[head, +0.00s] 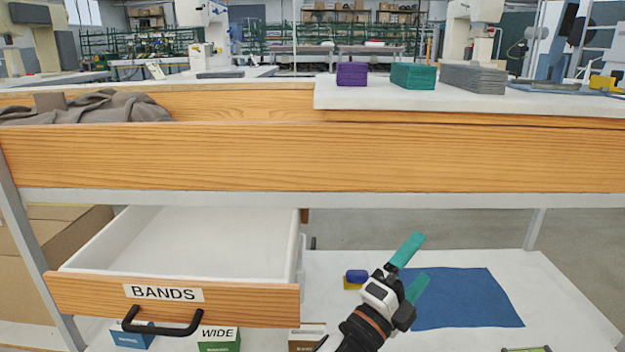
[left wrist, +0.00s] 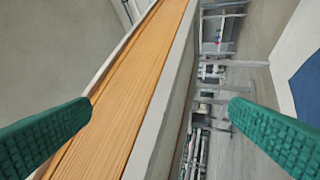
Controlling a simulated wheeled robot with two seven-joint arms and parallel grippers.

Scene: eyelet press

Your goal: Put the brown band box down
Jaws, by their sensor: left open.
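A brown box (head: 307,338), which seems to be the brown band box, stands on the lower shelf just under the right end of the BANDS drawer front (head: 172,300). Only its upper part shows; the picture's bottom edge cuts it off. My left gripper (head: 416,262) is to the right of the box and higher in the head view, over the lower shelf near a blue mat (head: 466,298). Its teal fingers are apart with nothing between them. The left wrist view also shows both fingers (left wrist: 160,108) spread and empty. My right gripper is in neither view.
The BANDS drawer stands open, its white inside (head: 190,240) empty where visible. A blue box (head: 132,335) and a green WIDE box (head: 219,340) stand below it. A small blue-and-yellow item (head: 356,279) lies beside my gripper. The wooden bench edge (head: 330,158) runs above.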

